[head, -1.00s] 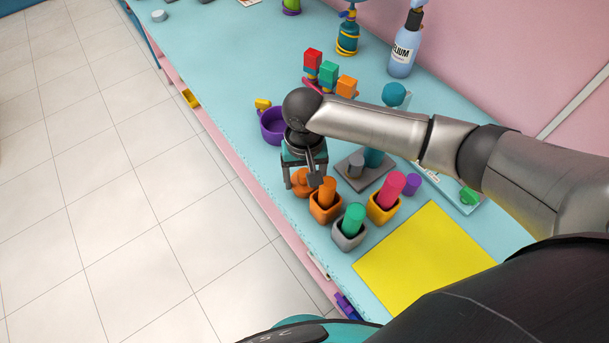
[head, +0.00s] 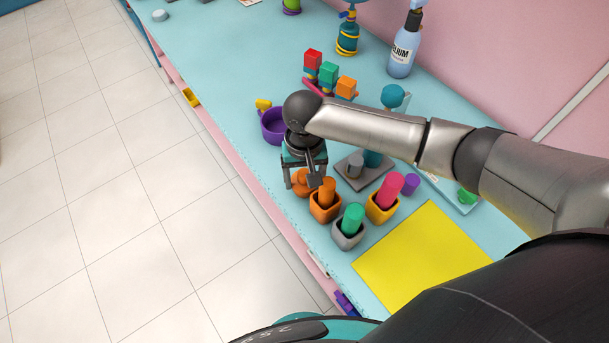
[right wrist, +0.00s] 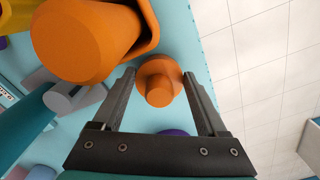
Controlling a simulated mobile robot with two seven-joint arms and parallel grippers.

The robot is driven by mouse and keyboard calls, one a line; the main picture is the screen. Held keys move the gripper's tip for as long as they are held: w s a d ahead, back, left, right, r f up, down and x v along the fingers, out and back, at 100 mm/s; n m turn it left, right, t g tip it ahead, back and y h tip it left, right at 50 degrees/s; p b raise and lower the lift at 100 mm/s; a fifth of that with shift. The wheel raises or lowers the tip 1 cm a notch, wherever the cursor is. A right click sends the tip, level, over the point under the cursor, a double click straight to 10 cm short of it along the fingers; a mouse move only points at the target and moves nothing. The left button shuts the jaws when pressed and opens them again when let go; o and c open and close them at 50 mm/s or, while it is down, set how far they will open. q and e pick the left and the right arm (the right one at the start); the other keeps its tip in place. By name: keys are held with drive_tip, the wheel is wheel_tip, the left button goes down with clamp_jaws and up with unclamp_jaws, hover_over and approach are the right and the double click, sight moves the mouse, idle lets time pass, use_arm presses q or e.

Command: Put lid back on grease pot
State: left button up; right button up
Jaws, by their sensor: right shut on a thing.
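My right gripper (head: 303,184) points down over the counter and is shut on a round orange lid (head: 300,190) with a raised knob. In the right wrist view the orange lid (right wrist: 158,72) sits between the fingertips (right wrist: 159,80), knob towards the camera. The gripper partly hides it in the head view. I cannot tell whether it touches the surface below. No grease pot is clearly identifiable; a purple open bowl (head: 271,128) stands just behind the gripper, partly hidden by it. My left gripper is not in view.
Orange (head: 321,208), grey (head: 346,237) and yellow (head: 379,212) square cups holding coloured cylinders stand close right of the gripper. A grey plate (head: 350,180) with pegs is behind them. A yellow sheet (head: 425,260) lies at right. The counter's front edge is close on the left.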

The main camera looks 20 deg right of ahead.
drive_tip(key=o, duration=1.2)
drive_tip(key=shift+r, duration=0.1)
drive_tip(key=shift+r+p, duration=3.45)
drive_tip(key=shift+p, duration=1.05)
clamp_jaws()
